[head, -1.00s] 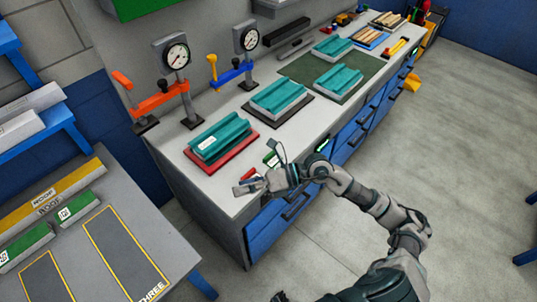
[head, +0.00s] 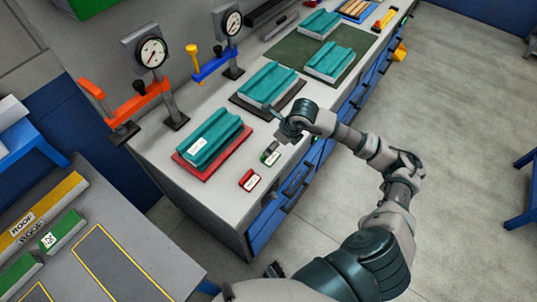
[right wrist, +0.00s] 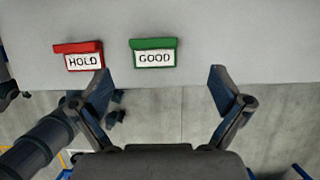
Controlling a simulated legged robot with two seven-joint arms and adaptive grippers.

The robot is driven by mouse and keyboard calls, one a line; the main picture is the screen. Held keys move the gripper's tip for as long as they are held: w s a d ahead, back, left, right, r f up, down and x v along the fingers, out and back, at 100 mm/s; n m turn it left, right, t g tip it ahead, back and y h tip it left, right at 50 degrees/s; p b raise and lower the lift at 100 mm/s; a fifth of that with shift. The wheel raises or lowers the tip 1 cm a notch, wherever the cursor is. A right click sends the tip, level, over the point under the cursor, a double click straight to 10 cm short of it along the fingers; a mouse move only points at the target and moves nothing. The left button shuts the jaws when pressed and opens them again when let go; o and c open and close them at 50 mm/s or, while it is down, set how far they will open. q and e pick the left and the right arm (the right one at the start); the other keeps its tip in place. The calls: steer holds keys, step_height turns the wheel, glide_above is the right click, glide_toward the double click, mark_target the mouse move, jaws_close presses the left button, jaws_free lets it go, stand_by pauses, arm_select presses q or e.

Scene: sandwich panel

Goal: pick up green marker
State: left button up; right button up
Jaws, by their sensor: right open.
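The green marker (head: 270,157) is a small block with a white label, standing near the front edge of the grey bench. In the right wrist view the green marker (right wrist: 155,52) reads "GOOD". My right gripper (right wrist: 161,88) is open and empty, its two fingers spread to either side below the marker in that view, not touching it. In the head view my right gripper (head: 280,132) hangs over the bench edge close behind and right of the marker, partly hiding that area. My left gripper is not in view.
A red "HOLD" marker (head: 249,180) stands left of the green one, also in the right wrist view (right wrist: 78,56). A teal panel on a red mat (head: 188,160) lies behind them. Dial gauges (head: 151,53) stand at the back. Blue drawers (head: 264,225) front the bench.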

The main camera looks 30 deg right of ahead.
mark_target(271, 156)
steer(key=shift+x, duration=1.1)
steer(key=shift+f, duration=0.25)
steer(key=f, duration=0.1)
steer(key=w+a+f, duration=0.1)
steer(key=a+f, duration=0.1)
steer(key=f, duration=0.1)
steer(key=shift+w, duration=0.2)
steer(key=shift+w+d+f, duration=0.1)
steer(key=shift+f, duration=0.2)
steer(key=shift+d, duration=0.2)
steer(key=shift+c, duration=1)
steer(key=shift+d, duration=0.1)
steer(key=c, duration=1)
steer(key=shift+a, duration=0.3)
